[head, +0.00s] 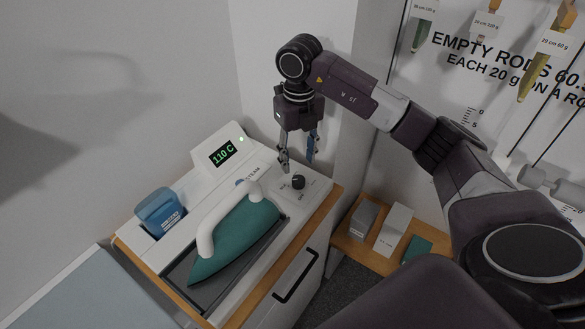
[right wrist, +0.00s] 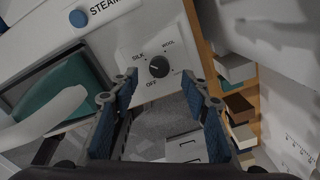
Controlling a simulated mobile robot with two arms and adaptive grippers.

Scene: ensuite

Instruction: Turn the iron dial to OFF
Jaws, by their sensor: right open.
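The iron dial (head: 298,181) is a small black knob on a white plate at the right end of the white ironing station (head: 318,188). In the right wrist view the dial (right wrist: 159,66) is ringed by the labels SILK, WOOL and OFF; its pointer is too small to read surely. My right gripper (head: 297,158) is open and points down just above the dial, apart from it. In the right wrist view the dial shows between and beyond the open fingers (right wrist: 163,92). The teal iron (head: 238,240) with a white handle rests on its dark tray. My left gripper is out of view.
A display (head: 222,153) reads 110 C, with a green light beside it. A blue tank (head: 160,212) stands at the station's left. The wall is close behind my right gripper. Boxes (head: 393,228) lie on a low wooden shelf at right.

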